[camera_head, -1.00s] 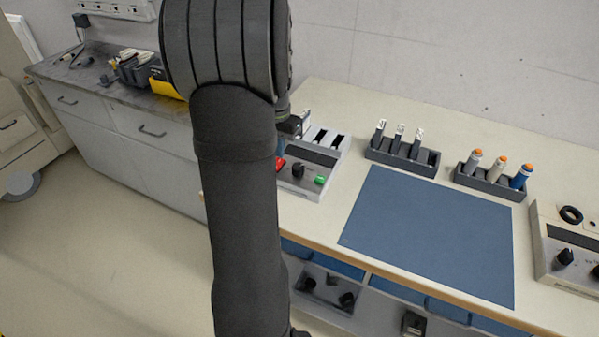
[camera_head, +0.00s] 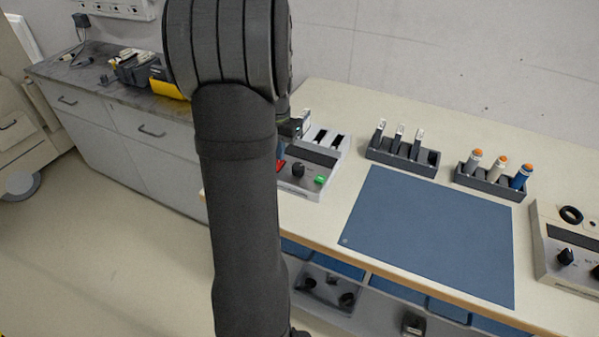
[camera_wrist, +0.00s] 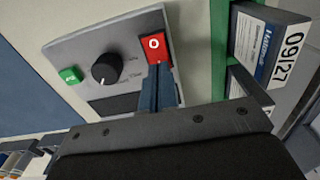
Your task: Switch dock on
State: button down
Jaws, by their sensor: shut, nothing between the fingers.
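The dock (camera_head: 312,188) is a pale box on the bench with slots at its back, partly hidden by my arm in the head view. It also shows in the wrist view (camera_wrist: 95,48), with a black knob (camera_wrist: 105,68), a small green button (camera_wrist: 70,75) and a red switch (camera_wrist: 155,46) marked with a white O. The red switch shows only in part in the head view (camera_head: 280,167). My gripper (camera_wrist: 158,85) is shut and empty, its blue-grey fingertips at the switch's edge. I cannot tell whether they touch it.
A blue mat (camera_head: 430,235) lies right of the dock. Behind it stand a dark rack (camera_head: 402,158) with several upright sticks and a rack (camera_head: 490,185) of capped tubes. Another device (camera_head: 565,245) sits at the far right. A labelled box (camera_wrist: 265,45) is beside the dock.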

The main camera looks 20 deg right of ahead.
jog(key=shift+f, duration=0.4)
jog(key=shift+r, duration=3.5)
notch_tip(320, 180, down, 7)
jog(key=shift+f, duration=0.1)
jog(key=shift+r, duration=0.2)
